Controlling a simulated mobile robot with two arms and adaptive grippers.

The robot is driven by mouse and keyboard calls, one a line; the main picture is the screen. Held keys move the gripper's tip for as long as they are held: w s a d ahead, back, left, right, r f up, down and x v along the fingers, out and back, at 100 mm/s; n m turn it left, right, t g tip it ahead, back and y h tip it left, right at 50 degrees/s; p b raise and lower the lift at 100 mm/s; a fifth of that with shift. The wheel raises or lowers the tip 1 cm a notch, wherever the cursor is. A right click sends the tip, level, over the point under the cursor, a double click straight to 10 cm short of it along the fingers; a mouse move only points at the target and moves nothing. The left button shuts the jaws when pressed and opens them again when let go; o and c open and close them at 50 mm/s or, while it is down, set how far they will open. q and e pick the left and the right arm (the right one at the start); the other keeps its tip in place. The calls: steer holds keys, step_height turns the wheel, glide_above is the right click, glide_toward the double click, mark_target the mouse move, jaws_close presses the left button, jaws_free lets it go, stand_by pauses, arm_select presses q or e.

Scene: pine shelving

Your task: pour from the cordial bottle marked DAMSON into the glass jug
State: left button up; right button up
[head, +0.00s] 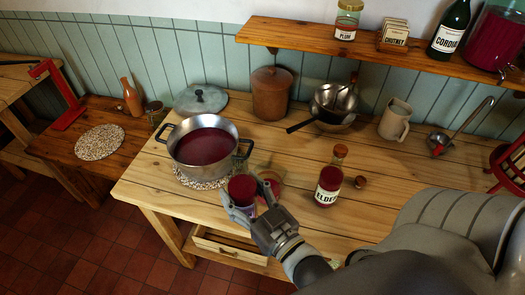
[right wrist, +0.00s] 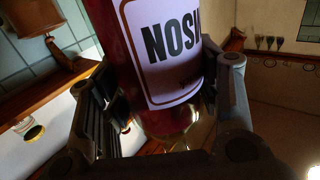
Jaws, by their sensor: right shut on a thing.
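My right gripper (head: 245,210) is shut on a dark red bottle (head: 242,187) above the front of the pine table, right of the pot. In the right wrist view the bottle (right wrist: 128,85) fills the jaws. Its white label shows large letters "NOS" and part of another, upside down, which fits DAMSON inverted. The bottle is tipped, its base toward the head camera; its mouth is hidden. Just behind it stands a clear glass vessel with red in it, probably the glass jug (head: 272,178), partly covered by the bottle and gripper. My left gripper is out of view.
The steel pot (head: 228,130) of dark red liquid sits on a speckled mat.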

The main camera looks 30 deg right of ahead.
mark_target(234, 197)
steer(key=f, duration=0.1)
steer(key=w+a+f+y+p, duration=0.1)
steer(key=w, duration=0.1)
steer(key=shift+a+f+n+y, duration=0.25)
steer(key=shift+f+n+y, duration=0.05)
steer(key=shift+f+n, duration=0.1)
steer(key=shift+n+y, duration=0.3)
steer(key=shift+y, duration=0.1)
steer(key=f+p, duration=0.1)
steer(key=w+d+f, duration=0.1)
steer(key=f, duration=0.1)
steer(key=f+p, duration=0.1)
steer(key=shift+w+d+f+p, duration=0.15)
steer(key=shift+w+d+p, duration=0.05)
steer(key=shift+p, duration=0.15)
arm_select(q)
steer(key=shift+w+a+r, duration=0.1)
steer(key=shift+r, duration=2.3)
arm_select(e)
steer(key=shift+w+d+f, duration=0.25)
steer(key=shift+d+f, duration=0.35)
steer(key=shift+f, duration=0.1)
arm_select(q)
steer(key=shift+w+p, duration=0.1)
steer(key=shift+p, duration=0.2)
arm_select(e)
steer(key=shift+a+r, duration=0.1)
